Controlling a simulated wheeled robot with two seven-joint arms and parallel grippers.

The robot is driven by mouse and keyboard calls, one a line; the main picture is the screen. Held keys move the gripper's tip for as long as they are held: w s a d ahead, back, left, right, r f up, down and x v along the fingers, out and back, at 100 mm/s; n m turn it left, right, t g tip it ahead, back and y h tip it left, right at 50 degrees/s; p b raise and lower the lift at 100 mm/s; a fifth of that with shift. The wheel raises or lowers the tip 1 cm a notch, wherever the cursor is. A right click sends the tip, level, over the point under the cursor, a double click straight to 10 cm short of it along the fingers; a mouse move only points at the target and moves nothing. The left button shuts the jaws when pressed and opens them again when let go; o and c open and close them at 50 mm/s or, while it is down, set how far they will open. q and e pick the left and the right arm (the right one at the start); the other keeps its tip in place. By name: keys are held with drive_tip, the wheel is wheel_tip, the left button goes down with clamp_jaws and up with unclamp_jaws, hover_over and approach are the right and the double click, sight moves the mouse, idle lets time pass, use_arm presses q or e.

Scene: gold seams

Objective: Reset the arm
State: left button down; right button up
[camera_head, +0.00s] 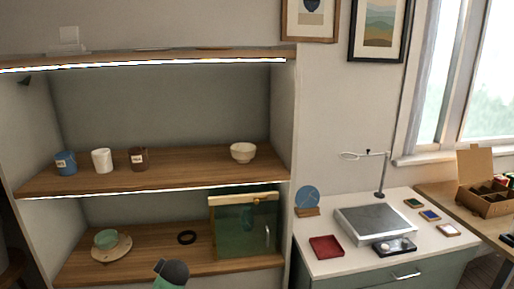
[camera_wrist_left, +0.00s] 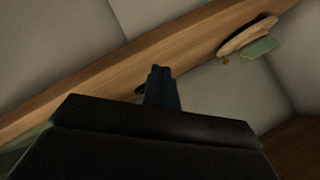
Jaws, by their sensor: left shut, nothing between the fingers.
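My left gripper (camera_wrist_left: 160,85) shows in the left wrist view with its two dark fingers together and nothing between them. It is in front of the lower wooden shelf (camera_wrist_left: 100,93), and part of a dark ring shows just behind the fingers. In the head view a rounded dark and green part at the bottom edge looks like part of my arm; no gripper fingers can be made out there. My right gripper is in neither view.
Mugs and a white bowl (camera_head: 243,152) stand above. A counter at right holds a grey device (camera_head: 375,224) and a red tray (camera_head: 326,247).

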use_arm(q)
drive_tip(key=s+d+f+g+h, duration=0.15)
drive_tip(key=s+d+f, duration=0.25)
drive_tip(key=s, duration=0.4)
drive_tip(key=s+d+f+n+g+h, duration=0.1)
drive_tip(key=s+d+f+h, duration=0.15)
drive_tip(key=s+d, duration=0.4)
drive_tip(key=s+d+f+g+h, duration=0.1)
drive_tip(key=s+d+f, duration=0.3)
drive_tip(key=s, duration=0.6)
drive_tip(key=s+f+g, duration=0.1)
drive_tip(key=s+f, duration=0.3)
drive_tip(key=s, duration=0.4)
drive_tip(key=s+d+f+g, duration=0.1)
drive_tip(key=s+f, duration=0.3)
drive_tip(key=s, duration=0.3)
drive_tip(key=s+f+g+h, duration=0.1)
drive_tip(key=s+f, duration=0.3)
drive_tip(key=s, duration=0.4)
drive_tip(key=shift+s+d+n, duration=0.2)
drive_tip(key=shift+s+n, duration=0.15)
drive_tip(key=shift+n, duration=0.05)
drive_tip(key=shift+g, duration=0.25)
